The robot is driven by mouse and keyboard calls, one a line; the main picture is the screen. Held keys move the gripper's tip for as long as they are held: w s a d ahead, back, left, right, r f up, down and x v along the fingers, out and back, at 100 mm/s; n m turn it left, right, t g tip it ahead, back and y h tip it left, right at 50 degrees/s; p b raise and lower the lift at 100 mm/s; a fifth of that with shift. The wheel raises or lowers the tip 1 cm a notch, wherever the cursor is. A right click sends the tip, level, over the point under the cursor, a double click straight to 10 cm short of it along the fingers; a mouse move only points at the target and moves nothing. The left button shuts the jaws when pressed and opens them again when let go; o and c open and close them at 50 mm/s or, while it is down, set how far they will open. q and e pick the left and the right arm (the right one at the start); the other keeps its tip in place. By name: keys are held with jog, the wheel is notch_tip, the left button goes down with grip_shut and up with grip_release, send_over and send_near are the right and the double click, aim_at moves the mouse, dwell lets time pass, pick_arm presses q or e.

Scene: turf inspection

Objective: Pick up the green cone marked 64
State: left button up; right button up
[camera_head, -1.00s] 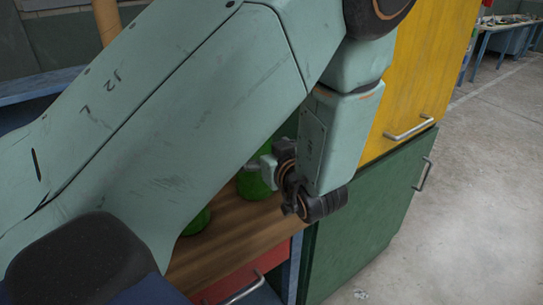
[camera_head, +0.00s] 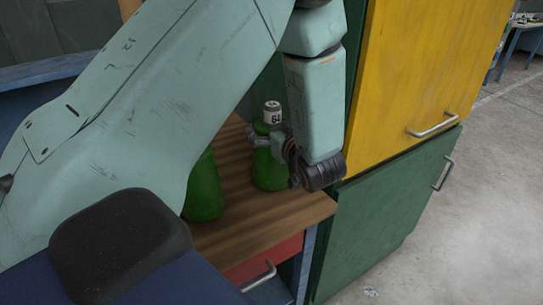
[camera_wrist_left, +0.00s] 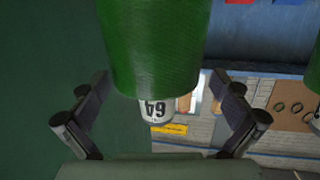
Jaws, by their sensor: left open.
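The green cone marked 64 (camera_head: 268,170) stands upright on a wooden top, with a white cap bearing the number. My left gripper (camera_head: 259,138) is at its upper part, and its hand and wrist hide some of the cone's right side. In the left wrist view the cone (camera_wrist_left: 155,45) appears upside down, with its 64 label showing. The open left fingers (camera_wrist_left: 161,80) lie on either side of the cone, with visible gaps. My right gripper is not in view.
Another green object (camera_head: 204,190) stands to the left, partly behind my arm. The wooden top (camera_head: 230,230) sits above a red drawer (camera_head: 262,258). A yellow cabinet (camera_head: 420,80) and a green cabinet (camera_head: 385,215) stand at the right. Open concrete floor lies beyond.

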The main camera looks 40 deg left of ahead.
pick_arm(q)
jog(key=shift+w+a+f, duration=0.2)
jog(key=shift+w+a, duration=0.4)
jog(key=shift+s+r, duration=0.1)
jog(key=shift+s, duration=0.05)
jog(key=shift+c, duration=0.5)
jog(key=c, duration=1.6)
